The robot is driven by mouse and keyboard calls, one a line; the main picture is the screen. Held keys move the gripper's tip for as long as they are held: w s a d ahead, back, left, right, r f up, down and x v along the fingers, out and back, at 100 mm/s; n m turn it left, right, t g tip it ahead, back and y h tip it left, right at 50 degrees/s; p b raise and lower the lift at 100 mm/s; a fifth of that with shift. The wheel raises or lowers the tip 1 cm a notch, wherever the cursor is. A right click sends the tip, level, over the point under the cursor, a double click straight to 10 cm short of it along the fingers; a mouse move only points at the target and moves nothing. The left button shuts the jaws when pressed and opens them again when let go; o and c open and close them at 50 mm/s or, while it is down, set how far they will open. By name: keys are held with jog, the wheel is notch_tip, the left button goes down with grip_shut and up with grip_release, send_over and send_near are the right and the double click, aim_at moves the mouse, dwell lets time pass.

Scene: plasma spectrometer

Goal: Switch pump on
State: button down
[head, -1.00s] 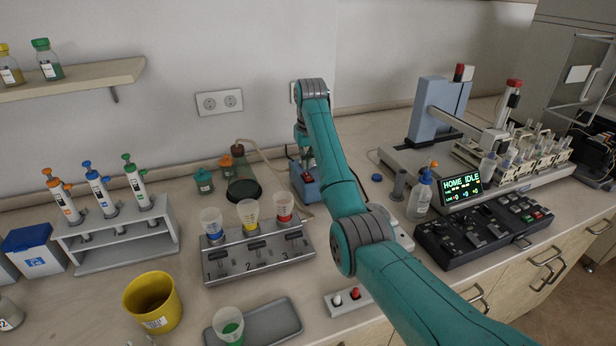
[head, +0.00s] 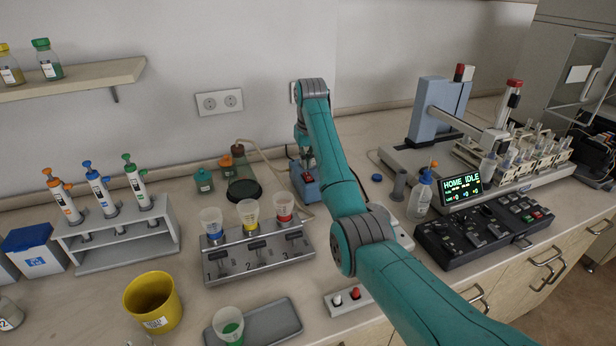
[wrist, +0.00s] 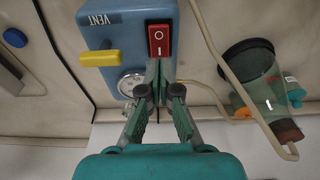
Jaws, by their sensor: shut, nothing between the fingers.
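The pump is a blue box (wrist: 115,40) with a red rocker switch (wrist: 159,39), a yellow vent lever (wrist: 99,58) under the label VENT, and a round gauge (wrist: 131,84). In the head view the blue pump (head: 309,189) stands on the bench near the wall, partly hidden by my arm. My gripper (wrist: 160,68) is shut and empty, its fingertips right by the lower end of the red switch in the wrist view. I cannot tell whether they touch it, nor which way the rocker is set.
A dark-lidded glass trap (head: 243,188) with a hose stands left of the pump. A numbered rack (head: 258,262) with cups is in front. A wash bottle (head: 420,195) and the spectrometer's control panel (head: 485,229) are at the right. A wall socket (head: 219,102) is behind.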

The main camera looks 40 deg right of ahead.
aim_at(306, 174)
jog(key=shift+f, duration=1.3)
dwell(0.9)
jog(key=shift+r, duration=3.6)
